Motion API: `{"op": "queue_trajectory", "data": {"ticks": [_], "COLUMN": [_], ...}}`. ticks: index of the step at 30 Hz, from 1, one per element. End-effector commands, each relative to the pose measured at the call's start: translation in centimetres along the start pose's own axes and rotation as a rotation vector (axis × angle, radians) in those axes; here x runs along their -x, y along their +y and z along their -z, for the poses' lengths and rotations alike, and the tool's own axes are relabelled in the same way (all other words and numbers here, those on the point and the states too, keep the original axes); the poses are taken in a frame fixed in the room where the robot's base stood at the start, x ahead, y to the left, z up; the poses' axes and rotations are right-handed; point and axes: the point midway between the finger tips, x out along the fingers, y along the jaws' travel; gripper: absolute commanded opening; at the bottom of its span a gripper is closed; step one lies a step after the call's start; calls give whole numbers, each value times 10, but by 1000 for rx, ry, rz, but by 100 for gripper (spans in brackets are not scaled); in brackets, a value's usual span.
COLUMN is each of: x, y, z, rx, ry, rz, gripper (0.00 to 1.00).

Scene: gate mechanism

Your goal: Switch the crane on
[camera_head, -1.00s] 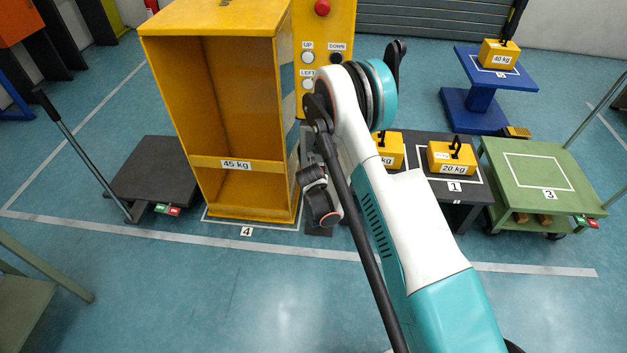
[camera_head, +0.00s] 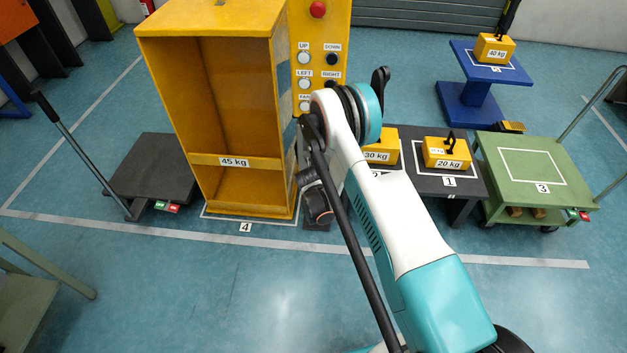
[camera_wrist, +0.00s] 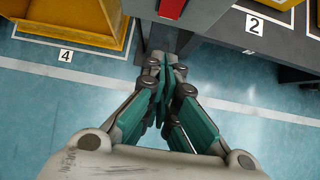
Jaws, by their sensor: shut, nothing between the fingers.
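The yellow crane control panel (camera_head: 321,62) stands upright behind the tall yellow box. My arm covers the panel's lower right part. In the wrist view my gripper (camera_wrist: 168,68) is shut and empty, pointing toward the base of a dark grey post with a red part (camera_wrist: 172,8). In the head view the gripper is mostly hidden behind my arm.
The yellow 45 kg box (camera_head: 235,205) stands at marker 4, left of the panel. A black table (camera_head: 440,188) holds yellow 30 kg and 20 kg weights. A green cart (camera_head: 500,160) and a blue stand (camera_head: 490,75) are at right. Floor in front is open.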

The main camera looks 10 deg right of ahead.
Motion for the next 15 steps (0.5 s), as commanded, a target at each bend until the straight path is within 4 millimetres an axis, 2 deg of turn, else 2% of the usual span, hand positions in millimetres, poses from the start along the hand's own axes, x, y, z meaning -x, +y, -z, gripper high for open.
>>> {"op": "queue_trajectory", "data": {"ticks": [2, 6, 10, 15], "x": [-6, -39, -63, -77], "y": [0, 0, -1, -1], "z": [-1, 3, 3, -17], "rx": [-1, -2, -1, -1], "ry": [0, 0, 0, 0], "rz": [0, 0, 1, 0], "gripper": [0, 0, 0, 0]}}
